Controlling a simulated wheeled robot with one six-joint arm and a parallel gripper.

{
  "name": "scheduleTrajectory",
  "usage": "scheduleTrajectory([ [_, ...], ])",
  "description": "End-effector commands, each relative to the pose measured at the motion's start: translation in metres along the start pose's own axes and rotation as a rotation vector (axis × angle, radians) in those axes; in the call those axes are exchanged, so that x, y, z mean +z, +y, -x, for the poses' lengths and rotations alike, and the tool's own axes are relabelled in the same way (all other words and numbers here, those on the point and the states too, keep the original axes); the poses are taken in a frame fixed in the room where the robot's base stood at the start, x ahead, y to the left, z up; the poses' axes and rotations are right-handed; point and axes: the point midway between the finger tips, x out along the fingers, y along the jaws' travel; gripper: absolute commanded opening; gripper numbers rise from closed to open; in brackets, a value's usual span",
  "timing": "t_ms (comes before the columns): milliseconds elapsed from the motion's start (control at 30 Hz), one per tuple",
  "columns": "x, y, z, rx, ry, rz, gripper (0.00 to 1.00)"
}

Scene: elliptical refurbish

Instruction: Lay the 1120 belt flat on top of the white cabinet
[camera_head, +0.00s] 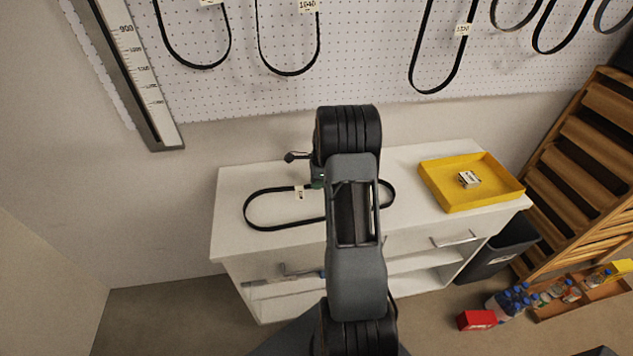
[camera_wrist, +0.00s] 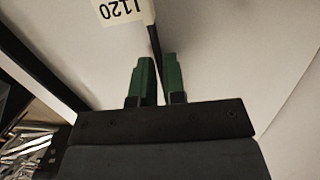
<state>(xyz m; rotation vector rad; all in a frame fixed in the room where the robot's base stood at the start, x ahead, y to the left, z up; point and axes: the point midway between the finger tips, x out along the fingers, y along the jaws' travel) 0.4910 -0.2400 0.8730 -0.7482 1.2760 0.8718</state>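The 1120 belt (camera_head: 262,222) is a thin black loop with a white tag (camera_head: 299,192). In the head view it shows as a long oval over the top of the white cabinet (camera_head: 237,181); whether all of it touches the top is hard to tell. My arm hides its middle. My gripper (camera_head: 318,184) is at the belt's far side, mostly hidden behind my arm. In the wrist view, my gripper's green fingers (camera_wrist: 159,78) are close together with the belt (camera_wrist: 155,45) between them. The tag reading 1120 (camera_wrist: 122,8) is just beyond the fingertips.
A yellow tray (camera_head: 455,202) with a small box (camera_head: 469,179) stands on the cabinet's right end. Several belts hang on the pegboard (camera_head: 370,70) above. A black bin (camera_head: 500,250) and wooden pallets (camera_head: 590,150) are at the right. The cabinet's left end is clear.

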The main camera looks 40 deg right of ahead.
Motion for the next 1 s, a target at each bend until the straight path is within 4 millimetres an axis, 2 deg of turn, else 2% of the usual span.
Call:
scheduleTrajectory([
  [33,0.0,0.0,0.0,0.0,0.0,0.0,0.16],
  [233,0.0,0.0,0.0,0.0,0.0,0.0,0.34],
  [567,0.0,0.0,0.006,-0.001,0.0,0.0,0.34],
  [667,0.0,-0.001,0.02,-0.005,0.001,0.0,0.34],
  [1000,0.0,0.0,0.088,-0.004,0.0,0.0,0.34],
])
